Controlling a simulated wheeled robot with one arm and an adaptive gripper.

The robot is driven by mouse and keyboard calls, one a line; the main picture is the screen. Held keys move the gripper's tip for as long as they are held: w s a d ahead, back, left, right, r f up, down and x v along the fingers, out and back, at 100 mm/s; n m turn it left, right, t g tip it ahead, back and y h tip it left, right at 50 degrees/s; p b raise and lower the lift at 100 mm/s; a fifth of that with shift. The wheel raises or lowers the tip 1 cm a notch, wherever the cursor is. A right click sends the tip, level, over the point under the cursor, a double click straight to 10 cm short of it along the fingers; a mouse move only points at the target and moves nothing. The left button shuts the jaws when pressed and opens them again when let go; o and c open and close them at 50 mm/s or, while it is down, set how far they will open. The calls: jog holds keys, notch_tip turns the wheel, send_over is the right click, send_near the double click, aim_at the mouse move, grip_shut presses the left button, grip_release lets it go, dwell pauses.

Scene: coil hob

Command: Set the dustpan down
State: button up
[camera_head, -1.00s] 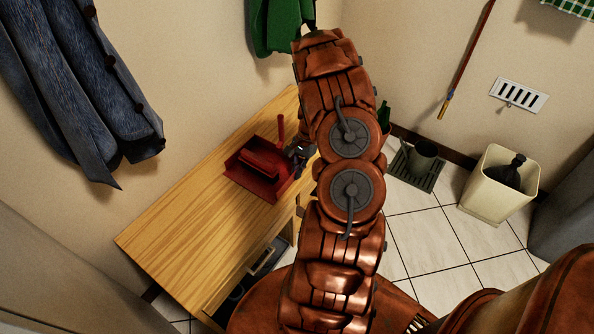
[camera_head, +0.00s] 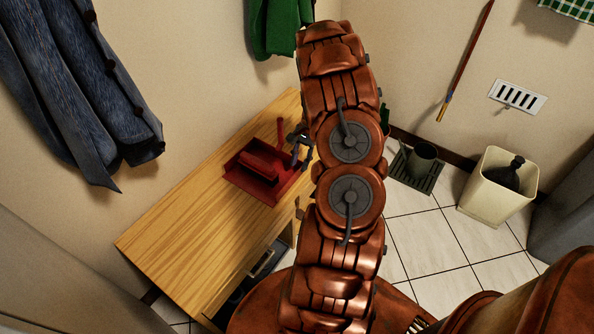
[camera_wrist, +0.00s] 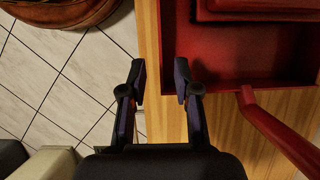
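The red dustpan (camera_head: 284,186) lies on the wooden bench top, near its right edge in the head view. It has a raised red block on it and a red handle (camera_head: 280,132) sticking up at the back. In the wrist view, the dustpan (camera_wrist: 235,68) is to the right of my gripper, with its handle (camera_wrist: 280,130) slanting to the lower right. In the head view, my gripper (camera_head: 300,142) shows just right of the handle, partly hidden by my arm.
The left part of the wooden bench (camera_head: 190,235) is bare. A drawer below it (camera_head: 262,262) stands partly open. A blue coat (camera_head: 75,90) and green garment (camera_head: 277,25) hang above. A cream bin (camera_head: 487,205) and dark tray (camera_head: 410,175) stand on the tiled floor.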

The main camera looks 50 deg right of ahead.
jog(key=v, duration=0.6)
jog(key=s+a+r+n+g+h, duration=0.15)
jog(key=a+r+n, duration=0.25)
jog(key=a+r, duration=0.55)
jog(key=s+a+r+n+g+h, duration=0.1)
jog(key=s+a+r+n, duration=0.2)
jog(key=a+r, duration=0.65)
jog(key=s+a+n+h, duration=0.2)
jog(key=s+a+n, duration=0.7)
jog(key=s+a, duration=0.7)
jog(key=shift+s+a+r, duration=0.2)
jog(key=shift+s+r, duration=0.15)
notch_tip(320, 180, up, 21)
jog(key=t+p, duration=0.1)
jog(key=p, duration=1.9)
jog(key=shift+s, duration=0.2)
jog(key=shift+r, duration=0.1)
